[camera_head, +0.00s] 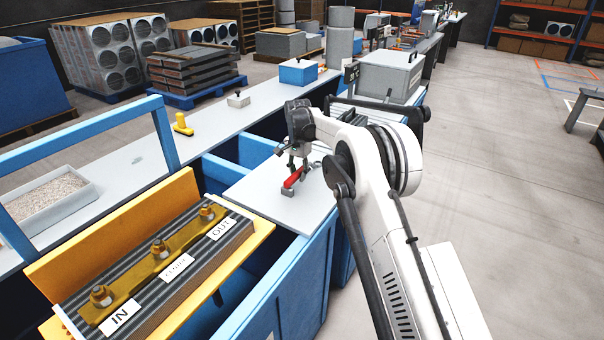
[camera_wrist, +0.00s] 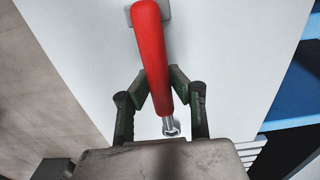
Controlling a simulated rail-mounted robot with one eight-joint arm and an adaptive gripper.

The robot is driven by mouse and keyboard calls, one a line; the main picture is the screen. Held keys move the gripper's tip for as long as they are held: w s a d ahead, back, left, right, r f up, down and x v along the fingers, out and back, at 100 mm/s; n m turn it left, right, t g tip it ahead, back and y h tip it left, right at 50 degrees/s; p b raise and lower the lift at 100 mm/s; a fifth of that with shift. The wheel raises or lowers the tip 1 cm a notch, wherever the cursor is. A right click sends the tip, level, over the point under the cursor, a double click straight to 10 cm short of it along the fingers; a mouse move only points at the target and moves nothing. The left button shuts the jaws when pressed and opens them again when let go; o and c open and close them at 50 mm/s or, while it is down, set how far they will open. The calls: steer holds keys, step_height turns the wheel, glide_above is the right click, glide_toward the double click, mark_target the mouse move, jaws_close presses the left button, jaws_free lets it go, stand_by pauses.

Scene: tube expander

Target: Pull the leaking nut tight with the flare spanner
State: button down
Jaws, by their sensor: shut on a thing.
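The flare spanner has a red handle (camera_head: 293,178) and lies over the pale bench top. In the wrist view its handle (camera_wrist: 151,45) runs from the top down between my fingers, with the bright metal head (camera_wrist: 171,127) nearest the palm. My gripper (camera_wrist: 164,92) is shut on the handle; in the head view my gripper (camera_head: 296,166) is over the bench. Three brass nuts stand on a brass bar at the left: one by the IN label (camera_head: 101,295), one in the middle (camera_head: 160,248), one by OUT (camera_head: 207,213). I cannot tell which leaks.
A small grey block (camera_head: 288,192) is at the handle's far end. A yellow upright panel (camera_head: 115,235) stands behind the nuts. Blue frame rails (camera_head: 85,122) rise at the left. A grey tray (camera_head: 45,200) and a yellow object (camera_head: 182,124) sit on the back bench.

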steer(key=shift+r+p, duration=1.05)
steer(key=shift+r, duration=2.35)
steer(key=s+d+r+p, duration=0.1)
steer(key=s+d+r, duration=0.3)
steer(key=s+r, duration=0.8)
steer(key=shift+s, duration=1.25)
steer(key=shift+d, duration=0.15)
steer(key=s+d+f+n, duration=0.5)
steer(key=s+d+f, duration=1.2)
steer(key=d+f, duration=0.2)
steer(key=shift+d+f+n, duration=0.2)
steer(key=shift+d+n, duration=0.2)
steer(key=shift+d, duration=0.8)
